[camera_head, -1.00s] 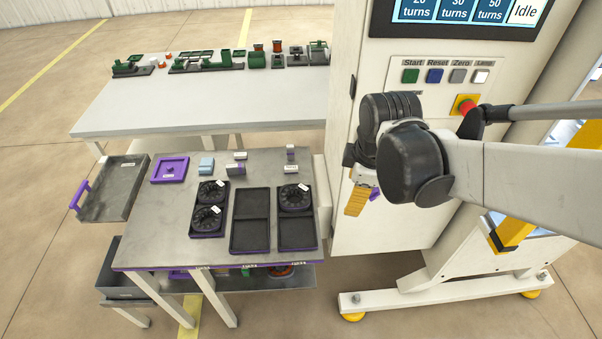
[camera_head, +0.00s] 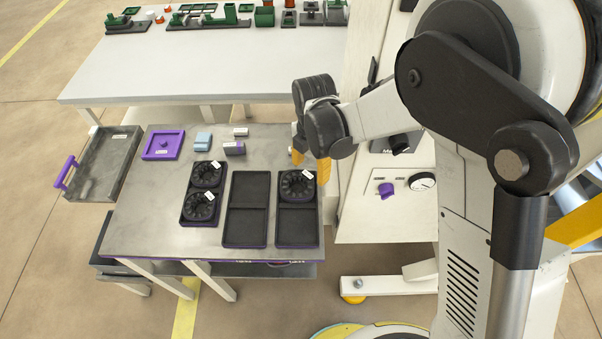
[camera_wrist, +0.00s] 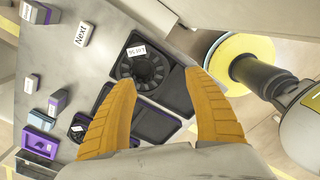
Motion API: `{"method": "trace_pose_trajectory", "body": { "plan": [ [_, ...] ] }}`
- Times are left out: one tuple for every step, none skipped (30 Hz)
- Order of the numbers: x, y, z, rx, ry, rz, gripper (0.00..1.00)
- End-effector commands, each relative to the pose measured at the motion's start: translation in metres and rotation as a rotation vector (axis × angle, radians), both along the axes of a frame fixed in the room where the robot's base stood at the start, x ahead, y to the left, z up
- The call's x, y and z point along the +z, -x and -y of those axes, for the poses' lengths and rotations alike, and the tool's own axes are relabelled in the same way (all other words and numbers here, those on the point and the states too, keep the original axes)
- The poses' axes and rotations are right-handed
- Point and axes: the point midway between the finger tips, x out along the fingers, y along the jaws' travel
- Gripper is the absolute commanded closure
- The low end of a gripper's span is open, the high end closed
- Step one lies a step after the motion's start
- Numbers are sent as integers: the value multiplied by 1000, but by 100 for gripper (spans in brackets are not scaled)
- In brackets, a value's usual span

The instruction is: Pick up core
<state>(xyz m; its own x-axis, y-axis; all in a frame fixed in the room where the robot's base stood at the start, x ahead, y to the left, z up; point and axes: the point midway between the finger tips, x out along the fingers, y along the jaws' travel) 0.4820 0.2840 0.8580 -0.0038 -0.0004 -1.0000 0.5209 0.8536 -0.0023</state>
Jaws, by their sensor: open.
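Two round black cores, an upper one (camera_head: 206,173) and a lower one (camera_head: 199,206), sit in the left black tray on the metal table. A third black core (camera_head: 298,184) sits in the top compartment of the right tray (camera_head: 297,226). My gripper (camera_head: 309,172) is at the table's right side, over or beside the right tray. In the wrist view my yellow fingers (camera_wrist: 163,115) are spread apart and empty. A labelled core (camera_wrist: 143,68) lies beyond and between them, apart from the fingers.
The middle tray (camera_head: 247,209) is empty. A purple square tray (camera_head: 163,144), a light blue block (camera_head: 203,141) and small labelled blocks (camera_head: 234,149) stand at the back. The machine panel (camera_head: 392,205) is close on the right. A white table (camera_head: 200,75) with green parts is behind.

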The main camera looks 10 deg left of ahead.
Motion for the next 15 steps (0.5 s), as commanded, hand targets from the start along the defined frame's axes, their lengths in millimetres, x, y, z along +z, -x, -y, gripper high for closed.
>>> {"method": "trace_pose_trajectory", "body": {
  "plan": [
    [-7,0,0,1,0,0,39],
    [-12,0,0,0,0,0,39],
    [-18,0,0,0,0,0,39],
    [-24,0,-1,0,0,0,39],
    [-29,0,0,0,0,0,39],
    [-37,0,-1,0,0,0,39],
    [-42,0,-1,0,0,0,39],
    [-46,0,-1,-1,0,0,39],
    [-50,0,-1,-1,0,0,39],
    [-52,1,-1,-1,0,0,39],
    [-54,1,-1,-1,0,0,39],
    [-57,1,-1,-1,-1,1,39],
    [-59,1,-2,-1,-1,1,39],
    [-62,1,-2,0,-1,1,39],
    [-67,2,-3,0,-1,1,39]
  ]
}}
